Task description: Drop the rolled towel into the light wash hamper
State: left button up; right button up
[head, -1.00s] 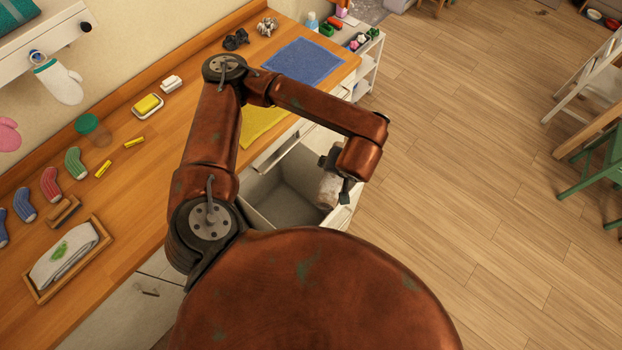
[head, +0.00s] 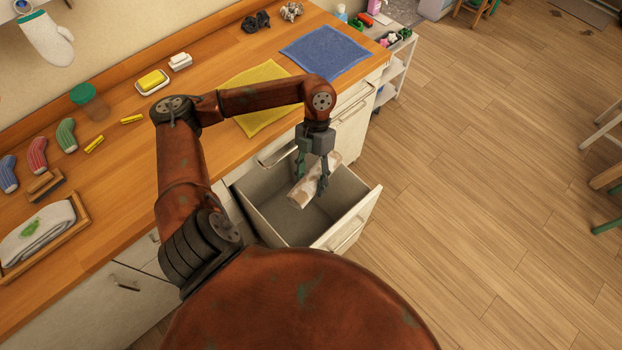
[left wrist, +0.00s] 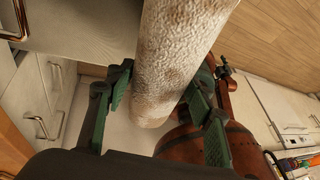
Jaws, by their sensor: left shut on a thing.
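The rolled towel (head: 301,195) is off-white with brownish patches. My left gripper (head: 312,181) points down and is shut on it, with a green finger on each side. The towel lies slantwise across the fingers, above the opening of a pulled-out hamper drawer (head: 262,222) with a grey interior. I see no label on this drawer. In the left wrist view the towel (left wrist: 175,60) runs between the fingers, with a pale surface behind it.
The wooden counter (head: 125,165) runs along the wall, with a yellow cloth (head: 255,122) and a blue cloth (head: 325,52) near the drawer. A tray with a folded towel (head: 40,235) sits at left. Open wooden floor (head: 460,190) lies right.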

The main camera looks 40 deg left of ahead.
pick_arm(q)
jog(key=shift+a+f+n+t+h+b, duration=0.4)
jog(key=shift+a+f+n, duration=0.2)
jog(key=shift+n, duration=0.6)
jog(key=n, duration=0.1)
jog(key=n+t, duration=0.1)
jog(key=a+n+b, duration=0.1)
jog(key=shift+w+h, duration=0.25)
jog(key=shift+h, duration=0.15)
notch_tip(320, 180, down, 7)
jog(key=b, duration=0.4)
jog(key=shift+f, duration=0.2)
pick_arm(e)
jog(key=s+f, duration=0.3)
jog(key=f, duration=0.3)
jog(key=shift+a+f+g, duration=0.15)
jog(key=shift+f+g, duration=0.15)
jog(key=shift+f, duration=0.05)
jog(key=shift+s, duration=0.1)
pick_arm(q)
jog(key=o, duration=1.3)
pick_arm(e)
jog(key=shift+a, duration=0.1)
